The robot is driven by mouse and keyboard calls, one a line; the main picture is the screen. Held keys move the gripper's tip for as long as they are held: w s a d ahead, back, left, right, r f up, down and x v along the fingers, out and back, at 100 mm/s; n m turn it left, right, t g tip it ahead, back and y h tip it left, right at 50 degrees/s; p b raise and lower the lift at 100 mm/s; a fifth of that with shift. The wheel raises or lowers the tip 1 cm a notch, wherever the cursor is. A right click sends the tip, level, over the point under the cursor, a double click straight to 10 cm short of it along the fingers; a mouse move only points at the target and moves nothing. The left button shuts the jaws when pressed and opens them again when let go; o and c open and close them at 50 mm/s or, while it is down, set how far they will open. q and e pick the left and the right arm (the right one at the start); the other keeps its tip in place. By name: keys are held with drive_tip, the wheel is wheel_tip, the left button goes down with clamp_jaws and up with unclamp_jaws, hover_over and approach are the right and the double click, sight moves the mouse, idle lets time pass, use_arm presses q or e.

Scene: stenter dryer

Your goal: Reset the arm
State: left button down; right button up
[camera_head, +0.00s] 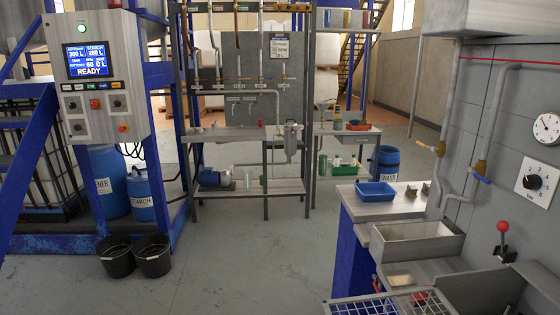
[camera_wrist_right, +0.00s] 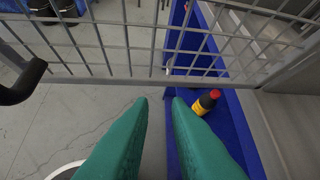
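My right gripper (camera_wrist_right: 161,100) shows in the right wrist view as two green fingers. They are apart, with bare floor showing between the tips, and nothing is held. A metal wire grid (camera_wrist_right: 140,42) crosses the upper part of that view, beyond the fingertips. A dark bottle with a red cap and a yellow band (camera_wrist_right: 207,102) lies to the right of the fingertips, over a blue surface. Neither arm shows in the head view, and my left gripper is in neither view.
At the head view's right stand a metal trough (camera_head: 418,243), a wire basket (camera_head: 385,305), a blue tray (camera_head: 376,190) and a red-knobbed lever (camera_head: 503,228). A control panel (camera_head: 93,80) and two black buckets (camera_head: 135,257) stand left. The middle floor (camera_head: 255,260) is clear.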

drive_tip(key=s+a+g, duration=0.4)
drive_tip(key=a+g, duration=0.1)
wheel_tip(320, 180, down, 28)
drive_tip(key=s+g, duration=0.2)
drive_tip(key=s+d+f+n+g, duration=0.1)
drive_tip(key=s+d+f, duration=0.1)
drive_tip(key=s+f, duration=1.2)
drive_tip(key=shift+s+d+f+y, duration=0.25)
drive_tip(key=shift+s+d+y, duration=0.1)
drive_tip(key=shift+s, duration=0.75)
